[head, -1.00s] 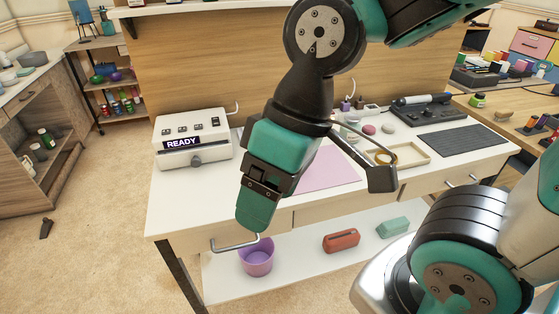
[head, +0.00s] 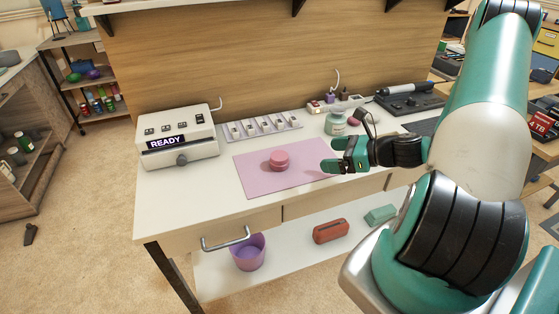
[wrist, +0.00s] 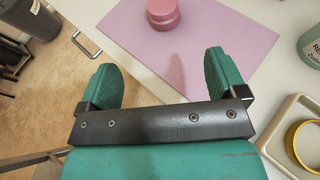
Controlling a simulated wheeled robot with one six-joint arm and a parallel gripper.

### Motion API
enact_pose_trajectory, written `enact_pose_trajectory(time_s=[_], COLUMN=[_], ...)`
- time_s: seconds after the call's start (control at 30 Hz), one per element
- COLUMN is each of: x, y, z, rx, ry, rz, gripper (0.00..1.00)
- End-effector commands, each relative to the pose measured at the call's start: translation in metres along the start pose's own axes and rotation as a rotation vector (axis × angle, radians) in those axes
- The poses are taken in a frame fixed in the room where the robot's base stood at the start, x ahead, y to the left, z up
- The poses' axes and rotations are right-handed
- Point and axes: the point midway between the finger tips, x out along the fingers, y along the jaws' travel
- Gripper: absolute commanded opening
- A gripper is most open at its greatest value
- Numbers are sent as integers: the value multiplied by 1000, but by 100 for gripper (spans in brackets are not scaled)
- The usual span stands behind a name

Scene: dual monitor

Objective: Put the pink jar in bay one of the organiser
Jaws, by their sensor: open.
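The pink jar (head: 279,160) stands upright on the pink mat (head: 257,184) in the head view. In the wrist view the jar (wrist: 163,13) is at the top edge, partly cut off, beyond my fingertips. My gripper (head: 326,157) is to the right of the jar, apart from it, over the mat's right edge. In the wrist view my gripper (wrist: 160,72) has its two green fingers spread, with nothing between them. The organiser (head: 262,130), a pale tray with several bays, lies behind the mat. I cannot read any bay numbers.
A white machine reading READY (head: 178,138) stands left of the mat. A green-grey labelled jar (head: 335,123) stands behind my gripper. A purple bucket (head: 248,252) and a red case (head: 331,231) are on the shelf below. The left front tabletop is clear.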

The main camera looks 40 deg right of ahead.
Motion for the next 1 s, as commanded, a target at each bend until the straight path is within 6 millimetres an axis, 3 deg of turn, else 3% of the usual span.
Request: enact_pose_trajectory(time_s=[0.5, 0.77, 1.0], x=[103, 124, 159], y=[0, -1, -3], z=[-1, 0, 1], rx=[8, 9, 7], ry=[-1, -2, -1], rz=[-1, -3, -1], gripper=[90, 90, 90])
